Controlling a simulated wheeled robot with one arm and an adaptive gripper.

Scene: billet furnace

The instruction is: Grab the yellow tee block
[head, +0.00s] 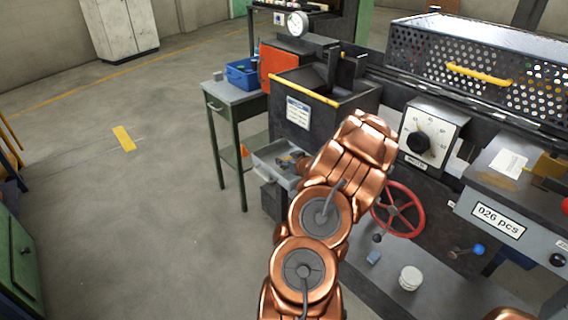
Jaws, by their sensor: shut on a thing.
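I cannot make out the yellow tee block in the head view. My copper-coloured arm rises through the middle of the picture and leans toward the front of the machine. Its far end covers what lies behind it. My gripper is hidden behind the arm, so its fingers and anything between them do not show. A grey metal tray (268,158) with small dark and bluish pieces in it sits left of the arm, partly covered by it. The pieces are too small to tell apart.
A green-legged side table (231,96) with a blue bin (242,73) stands left of the dark hopper (335,100). A dial box (432,135) and red handwheel (398,208) are right of the arm. A white cylinder (410,278) stands low. The left floor is mostly clear.

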